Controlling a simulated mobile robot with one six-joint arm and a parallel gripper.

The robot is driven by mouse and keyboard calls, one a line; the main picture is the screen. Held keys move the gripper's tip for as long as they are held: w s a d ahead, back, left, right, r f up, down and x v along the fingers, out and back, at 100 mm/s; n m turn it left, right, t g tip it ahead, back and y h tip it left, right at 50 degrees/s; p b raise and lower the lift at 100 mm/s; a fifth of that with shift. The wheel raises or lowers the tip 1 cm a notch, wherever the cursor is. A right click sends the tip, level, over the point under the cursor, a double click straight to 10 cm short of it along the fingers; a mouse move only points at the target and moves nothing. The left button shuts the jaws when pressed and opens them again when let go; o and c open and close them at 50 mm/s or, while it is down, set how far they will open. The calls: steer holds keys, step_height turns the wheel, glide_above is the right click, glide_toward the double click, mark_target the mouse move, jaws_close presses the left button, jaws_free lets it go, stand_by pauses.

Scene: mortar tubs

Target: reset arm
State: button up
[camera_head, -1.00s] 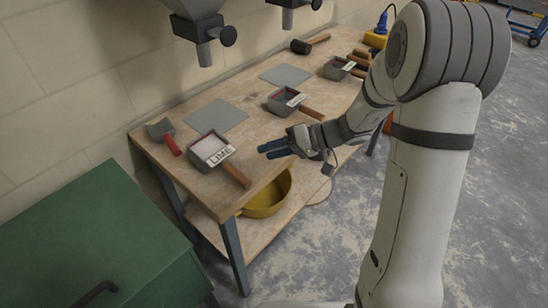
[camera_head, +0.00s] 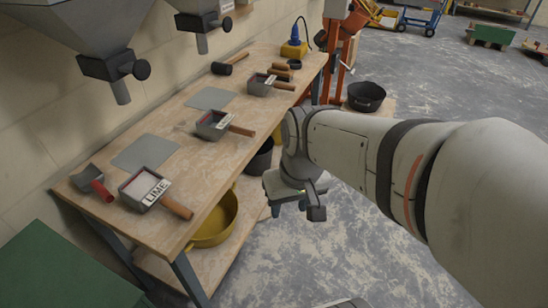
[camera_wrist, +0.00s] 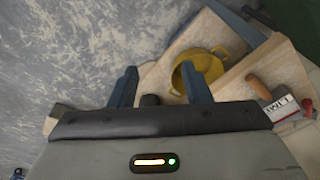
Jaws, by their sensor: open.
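My gripper shows in the wrist view (camera_wrist: 160,88), with its two blue-grey fingers spread wide apart and nothing between them. In the head view my wrist hangs over the floor, just off the front edge of the workbench, and the fingers are mostly hidden there. The workbench (camera_head: 190,138) stands to the left of my arm. On it is a scoop box labelled LIME (camera_head: 143,186) with a wooden handle, and it also shows at the right of the wrist view (camera_wrist: 282,106).
Two more handled boxes (camera_head: 212,122) (camera_head: 259,84), grey plates (camera_head: 146,153) and a mallet (camera_head: 230,66) lie on the bench. A yellow tub (camera_head: 216,225) sits on the lower shelf. Hoppers (camera_head: 75,40) hang above. A black bucket (camera_head: 366,96) stands beyond.

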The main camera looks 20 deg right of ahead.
steer(key=shift+s+d+r+t+h, duration=0.15)
steer(key=shift+d+r+t+h, duration=0.15)
steer(key=shift+d, duration=0.2)
step_height(320, 180, up, 7)
steer(key=p, duration=0.6)
steer(key=shift+s, duration=0.2)
steer(key=shift+f, duration=0.1)
steer(key=shift+c, duration=0.8)
